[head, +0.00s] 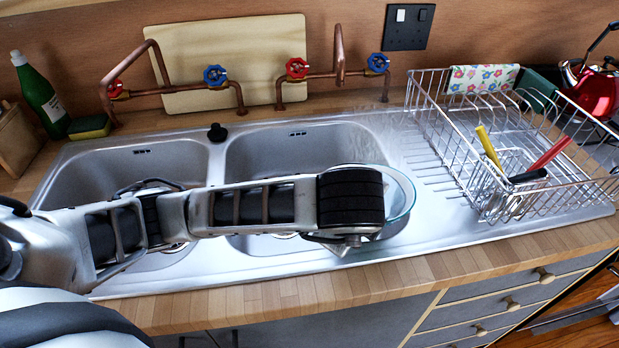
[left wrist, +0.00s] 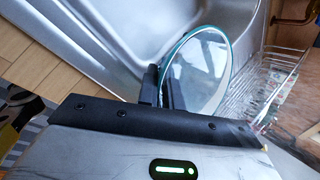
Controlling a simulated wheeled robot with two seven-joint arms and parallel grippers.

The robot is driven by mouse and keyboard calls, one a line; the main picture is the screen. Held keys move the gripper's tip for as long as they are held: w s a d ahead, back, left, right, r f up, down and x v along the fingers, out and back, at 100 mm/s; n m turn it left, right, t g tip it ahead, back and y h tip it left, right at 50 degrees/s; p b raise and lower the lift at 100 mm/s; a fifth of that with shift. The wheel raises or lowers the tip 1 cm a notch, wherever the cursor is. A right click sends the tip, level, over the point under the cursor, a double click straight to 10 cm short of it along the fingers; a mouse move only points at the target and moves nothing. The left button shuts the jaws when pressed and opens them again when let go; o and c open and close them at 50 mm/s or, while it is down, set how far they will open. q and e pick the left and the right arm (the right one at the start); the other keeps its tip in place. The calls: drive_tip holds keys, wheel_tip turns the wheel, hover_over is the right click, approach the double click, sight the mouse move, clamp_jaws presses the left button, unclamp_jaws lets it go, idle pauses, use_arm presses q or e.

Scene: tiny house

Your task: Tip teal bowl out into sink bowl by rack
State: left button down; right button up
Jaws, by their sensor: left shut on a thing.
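The teal bowl (head: 404,194) looks like clear glass with a teal rim. It shows behind my left wrist in the head view, over the right edge of the sink bowl by the rack (head: 262,150). My left gripper (left wrist: 160,88) is shut on the bowl's rim; the bowl also shows in the left wrist view (left wrist: 203,75). The bowl looks tilted, but my arm hides much of it, and I cannot make out any contents. My fingertips are hidden in the head view. My right gripper is not in view.
The wire dish rack (head: 455,140) stands on the drainer at right, holding yellow, red and black-handled items. Copper taps (head: 297,68) rise behind the sink. The left sink bowl (head: 90,180) lies under my arm. A green bottle (head: 40,95) stands at far left.

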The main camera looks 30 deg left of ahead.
use_arm(q)
drive_tip(key=shift+w+a+r+h+p, duration=0.1)
drive_tip(key=shift+a+h+p, duration=0.25)
drive_tip(key=shift+p, duration=0.55)
drive_tip(key=shift+f, duration=0.3)
drive_tip(key=shift+w+a+f+h, duration=0.15)
drive_tip(key=shift+f+h, duration=0.1)
drive_tip(key=shift+w+a+f+n+g+h, duration=0.1)
drive_tip(key=shift+a+f+n+g+h, duration=0.15)
drive_tip(key=shift+f, duration=0.3)
drive_tip(key=shift+w+a+f+n+g+h, duration=0.15)
drive_tip(key=shift+a+f+h, duration=0.15)
drive_tip(key=shift+f, duration=0.25)
drive_tip(key=shift+w+a+f+g+h+b, duration=0.1)
drive_tip(key=shift+w+a+g+h+b, duration=0.05)
drive_tip(key=shift+a+h, duration=0.3)
drive_tip(key=shift+w+a+f+g+h+b, duration=0.1)
drive_tip(key=shift+a+g+h+b, duration=0.05)
drive_tip(key=shift+a+h, duration=0.2)
idle(0.3)
drive_tip(key=shift+w+a+r+n+g+h, duration=0.2)
drive_tip(key=shift+a+r+h, duration=0.1)
drive_tip(key=shift+a+h, duration=0.15)
drive_tip(key=shift+w+a+r+n+g+h, duration=0.15)
drive_tip(key=shift+a+r+h, duration=0.15)
drive_tip(key=shift+a, duration=0.25)
idle(0.3)
